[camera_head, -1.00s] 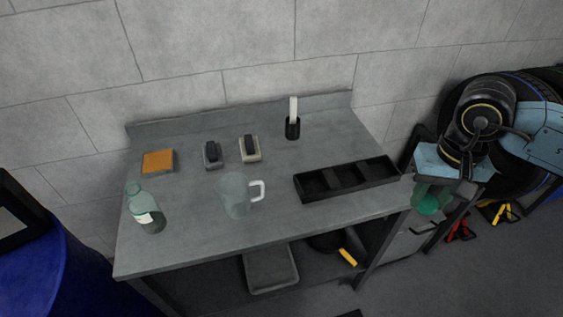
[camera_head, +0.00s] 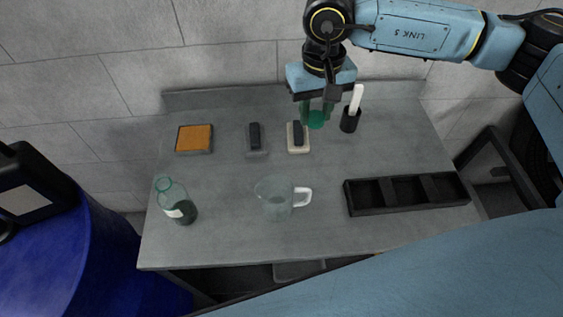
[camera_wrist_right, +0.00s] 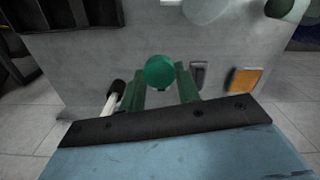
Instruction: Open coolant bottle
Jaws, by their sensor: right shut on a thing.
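The coolant bottle (camera_head: 174,200), clear with dark green liquid and a pale label, stands upright on the left of the bench; its neck appears to have no cap. My right gripper (camera_head: 316,116) is above the back of the bench, well right of the bottle. It is shut on a round green cap (camera_wrist_right: 160,71), which sits between the green fingers in the wrist view and also shows in the head view (camera_head: 316,120). The bottle is partly cut off at the top right of the wrist view (camera_wrist_right: 279,7). My left gripper is not in view.
On the bench (camera_head: 230,242) are a clear jug (camera_head: 275,198), an orange sponge-like block (camera_head: 194,138), two dark-handled brushes or blocks (camera_head: 255,137) (camera_head: 298,138), a black cup with a white stick (camera_head: 350,119) and a black compartment tray (camera_head: 408,193). A blue drum (camera_head: 60,255) stands left.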

